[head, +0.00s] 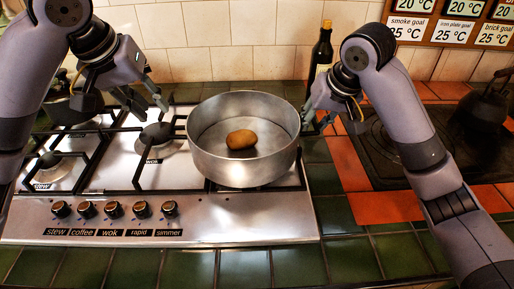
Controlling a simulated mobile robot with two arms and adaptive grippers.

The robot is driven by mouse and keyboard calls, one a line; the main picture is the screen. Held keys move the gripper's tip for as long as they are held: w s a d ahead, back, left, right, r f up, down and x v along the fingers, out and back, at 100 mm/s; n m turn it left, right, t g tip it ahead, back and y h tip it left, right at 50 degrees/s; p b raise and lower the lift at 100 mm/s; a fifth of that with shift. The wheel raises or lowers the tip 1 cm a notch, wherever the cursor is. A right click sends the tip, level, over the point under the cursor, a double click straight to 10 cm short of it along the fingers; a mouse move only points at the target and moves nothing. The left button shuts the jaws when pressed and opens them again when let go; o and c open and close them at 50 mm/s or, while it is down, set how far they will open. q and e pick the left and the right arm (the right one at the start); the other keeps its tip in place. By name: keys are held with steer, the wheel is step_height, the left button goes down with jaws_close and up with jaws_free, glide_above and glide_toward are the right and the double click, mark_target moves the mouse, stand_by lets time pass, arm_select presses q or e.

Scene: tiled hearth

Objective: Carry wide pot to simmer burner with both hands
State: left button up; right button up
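The wide pot (243,170) is a broad, shallow metal pot standing level at the right end of the steel hob (255,226). A brown potato (241,140) lies inside it. My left gripper (147,103) is open and empty above the hob, left of the pot and apart from it. My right gripper (317,120) is at the pot's right rim. Its fingertips are small and dark here, and I cannot tell whether they hold the pot. The pot hides the burner beneath it. No simmer label shows on a burner; a simmer label (169,232) sits below the rightmost knob.
Open burners labelled wok (153,161) and stew (42,187) lie left of the pot. Several knobs (113,210) line the hob's front. A dark bottle (320,58) stands behind the pot on the right. A black kettle (487,103) stands on the dark plate at right.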

steer(key=shift+r, duration=0.1)
arm_select(q)
steer(key=shift+v, duration=1.1)
arm_select(e)
steer(key=v, duration=1.1)
steer(key=shift+s+d+r, duration=0.15)
steer(key=shift+s+r, duration=0.1)
steer(key=shift+r, duration=0.05)
